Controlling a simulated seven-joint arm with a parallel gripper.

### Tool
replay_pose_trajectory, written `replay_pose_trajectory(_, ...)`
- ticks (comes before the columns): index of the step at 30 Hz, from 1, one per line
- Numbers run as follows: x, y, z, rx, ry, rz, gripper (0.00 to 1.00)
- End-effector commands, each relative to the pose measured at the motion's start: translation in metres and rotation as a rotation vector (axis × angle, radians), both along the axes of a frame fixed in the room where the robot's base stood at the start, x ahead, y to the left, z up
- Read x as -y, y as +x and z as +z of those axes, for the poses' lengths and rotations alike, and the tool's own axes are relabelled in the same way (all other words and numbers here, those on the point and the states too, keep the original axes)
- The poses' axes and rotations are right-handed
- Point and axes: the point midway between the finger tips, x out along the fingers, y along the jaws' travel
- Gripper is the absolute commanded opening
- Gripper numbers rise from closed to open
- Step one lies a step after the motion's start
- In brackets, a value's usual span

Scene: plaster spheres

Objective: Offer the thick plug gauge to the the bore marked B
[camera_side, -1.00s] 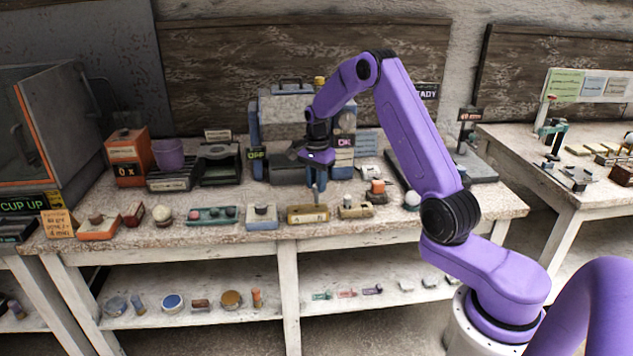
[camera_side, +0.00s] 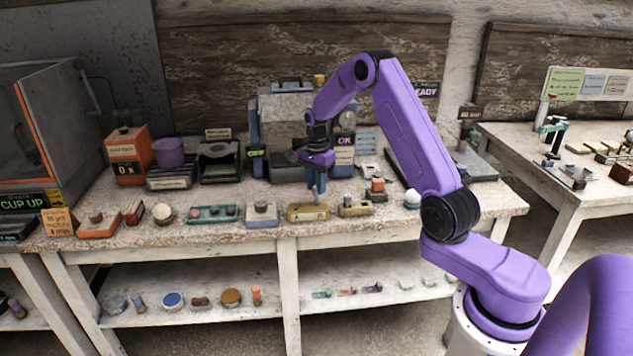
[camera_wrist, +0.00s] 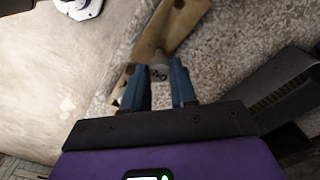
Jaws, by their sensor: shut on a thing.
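My gripper (camera_side: 317,190) is shut on a small grey cylinder (camera_wrist: 158,72), which I take to be the thick plug gauge. Its end shows between the blue fingers in the wrist view (camera_wrist: 160,90). In the side view the fingers point down over the right part of a brass-coloured block (camera_side: 300,214) with dark marks on its front. A brass-coloured surface (camera_wrist: 172,30) lies just beyond the plug in the wrist view. The fingers and plug hide part of it. I cannot read a letter B or tell whether the plug touches the block.
A second brass-coloured block (camera_side: 354,209) stands to the right, with an orange-topped piece (camera_side: 377,186) behind it. A grey-blue block with a knob (camera_side: 261,215) stands to the left. The bench's front edge runs close before this row.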

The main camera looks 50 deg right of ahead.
Motion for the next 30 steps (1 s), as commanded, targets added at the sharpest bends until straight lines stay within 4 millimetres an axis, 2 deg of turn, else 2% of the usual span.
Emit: replay_pose_trajectory(30, 0.000, 0.000, -0.022, 0.000, 0.000, 0.000, 0.00)
